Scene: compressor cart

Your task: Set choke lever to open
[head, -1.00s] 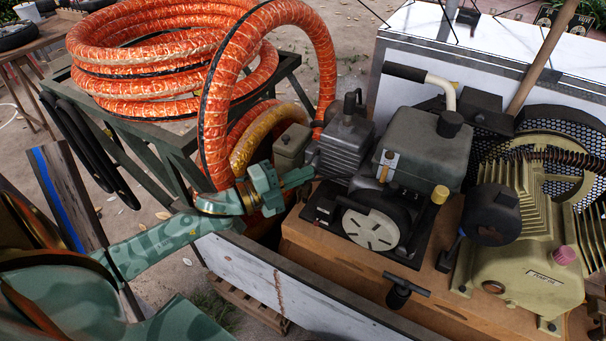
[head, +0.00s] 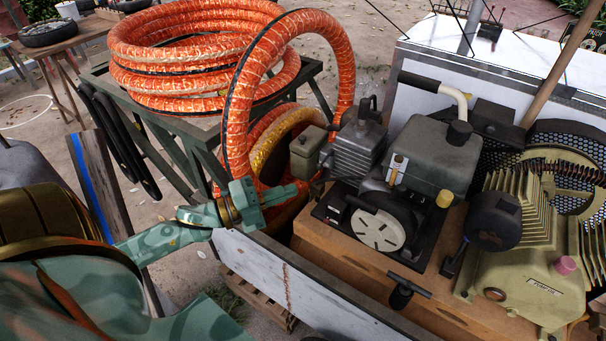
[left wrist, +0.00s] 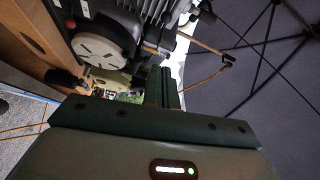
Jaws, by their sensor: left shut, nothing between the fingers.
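The small engine (head: 382,225) with its round white-faced starter cover sits on the wooden base of the cart. A small upright tan and metal lever (head: 396,168) stands on its near side below the grey tank; I cannot tell whether it is the choke lever or how it is set. My left gripper (head: 298,188) is shut and empty, to the left of the engine by the small olive box (head: 307,150). In the left wrist view the shut fingers (left wrist: 164,88) point toward the engine side, and a thin tan rod with a dark end (left wrist: 203,45) shows beyond them. My right gripper is out of view.
The orange hose coil (head: 190,60) fills the back left, and one loop arches down behind my left gripper. A pale cart wall (head: 320,295) runs along the front. The pump (head: 530,270) and round dark filter (head: 493,220) stand at the right.

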